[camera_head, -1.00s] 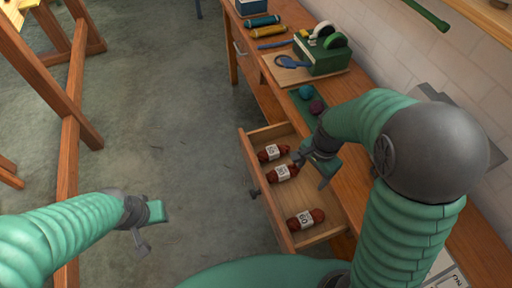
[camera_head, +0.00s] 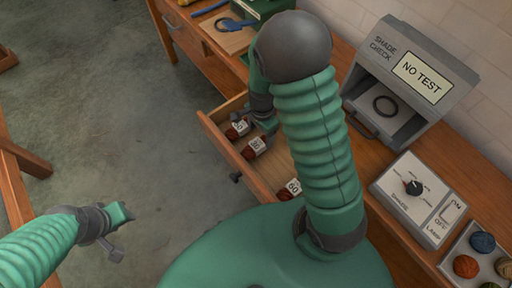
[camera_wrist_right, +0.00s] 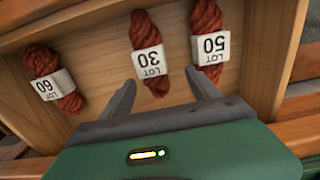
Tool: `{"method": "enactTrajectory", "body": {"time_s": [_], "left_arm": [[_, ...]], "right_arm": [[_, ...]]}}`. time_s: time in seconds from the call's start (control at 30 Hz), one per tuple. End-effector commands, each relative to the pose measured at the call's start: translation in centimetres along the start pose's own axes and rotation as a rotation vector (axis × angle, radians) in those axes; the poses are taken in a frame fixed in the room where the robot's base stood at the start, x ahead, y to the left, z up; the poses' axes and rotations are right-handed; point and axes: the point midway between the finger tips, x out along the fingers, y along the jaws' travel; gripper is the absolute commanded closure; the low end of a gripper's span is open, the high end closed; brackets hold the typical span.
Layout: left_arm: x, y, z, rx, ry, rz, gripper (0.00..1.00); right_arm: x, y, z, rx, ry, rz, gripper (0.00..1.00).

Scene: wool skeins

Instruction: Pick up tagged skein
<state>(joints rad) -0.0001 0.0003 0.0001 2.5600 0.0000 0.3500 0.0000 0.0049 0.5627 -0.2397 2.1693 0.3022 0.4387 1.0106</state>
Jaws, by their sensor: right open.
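Three dark red wool skeins with white tags lie in an open wooden drawer (camera_head: 210,124). In the right wrist view, the LOT 60 skein (camera_wrist_right: 71,102) is at the left, the LOT 30 skein (camera_wrist_right: 155,86) in the middle and the LOT 50 skein (camera_wrist_right: 206,17) at the right. My right gripper (camera_wrist_right: 160,80) is open and empty, its fingertips either side of the lower part of the LOT 30 skein in the picture; contact cannot be told. In the head view my right arm partly hides the drawer and the LOT 60 skein (camera_head: 284,191). My left gripper (camera_head: 122,232) is away over the floor.
A grey shade check box (camera_head: 433,47) reading NO TEST stands on the bench, with a shade and lamp control panel (camera_head: 405,205) in front. A tray of wool balls (camera_head: 448,262) is at the lower right. The drawer walls surround the skeins.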

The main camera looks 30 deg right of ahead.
Motion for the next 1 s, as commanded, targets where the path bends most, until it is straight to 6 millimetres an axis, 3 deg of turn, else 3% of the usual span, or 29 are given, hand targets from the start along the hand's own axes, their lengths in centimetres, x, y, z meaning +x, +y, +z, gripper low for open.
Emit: {"method": "enactTrajectory", "body": {"time_s": [0.27, 0.53, 1.0], "left_arm": [[1.7, 0.0, 0.4, 0.0, 0.0, 0.0, 0.64], [1.7, 0.0, 0.4, 0.0, 0.0, 0.0, 0.64], [1.7, 0.0, 0.4, 0.0, 0.0, 0.0, 0.64]], "right_arm": [[4.8, 0.8, 0.5, -0.001, -0.001, 0.004, 0.29], [5.1, 0.8, 0.5, -0.002, 0.0, 0.001, 0.29], [5.1, 0.7, 0.5, -0.002, 0.0, 0.001, 0.89]]}}
